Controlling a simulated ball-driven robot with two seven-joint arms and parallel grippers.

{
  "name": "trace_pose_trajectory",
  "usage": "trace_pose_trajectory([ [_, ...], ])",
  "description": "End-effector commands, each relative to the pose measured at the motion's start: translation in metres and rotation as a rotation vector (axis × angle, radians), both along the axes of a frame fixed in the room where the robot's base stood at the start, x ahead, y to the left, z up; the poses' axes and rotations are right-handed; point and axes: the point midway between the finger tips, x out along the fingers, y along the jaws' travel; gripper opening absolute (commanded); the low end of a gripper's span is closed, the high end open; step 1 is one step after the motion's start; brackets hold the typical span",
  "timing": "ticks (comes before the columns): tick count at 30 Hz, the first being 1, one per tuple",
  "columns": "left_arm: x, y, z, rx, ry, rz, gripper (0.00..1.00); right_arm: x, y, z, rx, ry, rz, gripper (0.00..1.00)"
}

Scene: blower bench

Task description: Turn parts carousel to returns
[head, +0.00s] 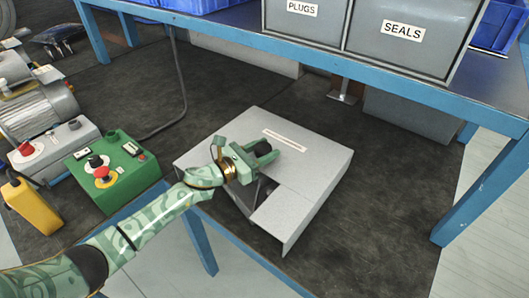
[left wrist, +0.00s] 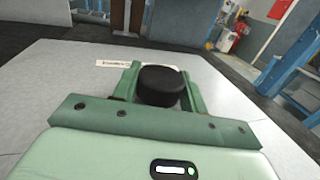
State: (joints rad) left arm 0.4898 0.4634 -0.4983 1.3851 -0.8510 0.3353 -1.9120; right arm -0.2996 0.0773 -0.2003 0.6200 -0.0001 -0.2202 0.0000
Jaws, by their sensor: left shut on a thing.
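A grey, flat-topped housing (head: 318,172) stands on the dark bench top in the head view. It has a cut-out opening (head: 264,190) on its near side, mostly shadowed and partly hidden by my arm. A label strip (head: 285,140) lies on its top, too small to read. My left gripper (head: 262,151) is above the housing's top, with its fingers shut on a round black knob (left wrist: 160,84). In the left wrist view a finger stands on each side of the knob. My right gripper is in neither view.
A blue-framed shelf (head: 440,87) with grey bins labelled PLUGS (head: 301,30) and SEALS (head: 402,52) overhangs the back. Bench right of the housing is clear.

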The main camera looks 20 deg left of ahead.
Motion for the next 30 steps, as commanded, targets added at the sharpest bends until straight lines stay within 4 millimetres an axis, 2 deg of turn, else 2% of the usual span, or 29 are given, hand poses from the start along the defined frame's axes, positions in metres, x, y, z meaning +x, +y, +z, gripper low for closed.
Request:
trace_pose_trajectory([
  [7,0.000,0.001,0.001,0.000,0.002,-0.003,0.01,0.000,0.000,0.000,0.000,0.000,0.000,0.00],
  [8,0.000,0.001,0.001,0.000,0.002,-0.003,0.45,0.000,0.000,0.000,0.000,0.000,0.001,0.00],
  [10,0.000,0.001,0.001,0.000,0.002,-0.003,0.64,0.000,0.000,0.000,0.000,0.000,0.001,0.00],
  [18,0.000,0.001,0.000,0.000,0.002,-0.003,0.64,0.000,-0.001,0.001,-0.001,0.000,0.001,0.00],
  [22,-0.008,0.006,0.000,0.001,0.003,-0.002,0.64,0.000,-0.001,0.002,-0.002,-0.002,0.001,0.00],
  [26,-0.028,0.021,0.000,0.002,0.005,-0.003,0.64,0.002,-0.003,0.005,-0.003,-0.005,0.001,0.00],
  [30,-0.059,0.043,0.000,0.001,0.005,-0.002,0.64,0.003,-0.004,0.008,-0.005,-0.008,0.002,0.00],
])
